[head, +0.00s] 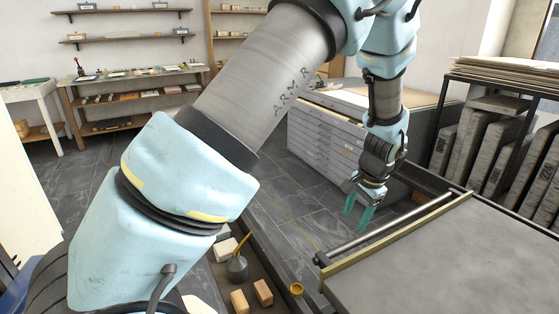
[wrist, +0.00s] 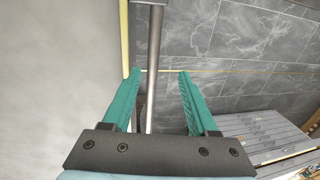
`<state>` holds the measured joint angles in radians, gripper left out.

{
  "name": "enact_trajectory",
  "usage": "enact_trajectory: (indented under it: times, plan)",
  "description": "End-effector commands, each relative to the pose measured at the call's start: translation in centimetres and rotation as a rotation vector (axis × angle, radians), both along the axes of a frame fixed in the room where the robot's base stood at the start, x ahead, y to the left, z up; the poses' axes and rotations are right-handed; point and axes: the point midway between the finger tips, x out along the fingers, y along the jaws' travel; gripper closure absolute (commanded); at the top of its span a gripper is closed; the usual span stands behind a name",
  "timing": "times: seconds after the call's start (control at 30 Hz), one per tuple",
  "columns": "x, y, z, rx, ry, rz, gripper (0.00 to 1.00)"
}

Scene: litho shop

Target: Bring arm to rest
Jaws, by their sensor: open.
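My gripper (head: 358,212) hangs at the end of my raised, bent arm, fingers pointing down, left of the grey press bed's far end in the head view. In the wrist view my gripper (wrist: 158,75) shows two green fingers spread apart with nothing between them. A metal rail (wrist: 154,60) along the bed's edge and the tiled floor show beyond the fingers. The fingers look apart from the rail. My upper arm covers much of the left and middle of the head view.
The grey bed (head: 450,265) with a brass-coloured edge fills the lower right. A flat-file cabinet (head: 325,140) stands behind my gripper. A rack of stone slabs (head: 495,150) is at right. A tray below holds an oil can (head: 237,268) and wooden blocks (head: 263,292). Open floor (head: 285,205) lies between.

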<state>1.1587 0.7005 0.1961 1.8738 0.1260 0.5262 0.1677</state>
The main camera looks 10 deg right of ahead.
Motion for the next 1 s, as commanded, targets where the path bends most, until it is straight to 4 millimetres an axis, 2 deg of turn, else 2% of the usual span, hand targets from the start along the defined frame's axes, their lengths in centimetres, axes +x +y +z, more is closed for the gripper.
enact_trajectory:
  times: [0.07, 0.17, 0.27, 0.3, 0.47, 0.6, 0.7, 0.83, 1.0]
  plan:
    - [0.6, 0.9, 0.4, -0.005, 0.003, 0.026, 0.41]
    - [2.2, 3.8, 1.6, -0.024, 0.014, 0.109, 0.41]
    - [4.0, 8.6, 3.4, -0.056, 0.032, 0.244, 0.41]
    - [4.6, 10.9, 4.1, -0.072, 0.037, 0.308, 0.41]
    - [5.5, 19.9, 6.9, -0.129, 0.054, 0.554, 0.41]
    - [4.4, 27.2, 8.9, -0.178, 0.054, 0.762, 0.41]
    - [2.9, 31.7, 9.9, -0.208, 0.049, 0.902, 0.41]
    - [0.6, 36.0, 10.7, -0.236, 0.035, 1.048, 0.41]
    - [-1.3, 38.6, 11.0, -0.254, 0.024, 1.15, 0.41]
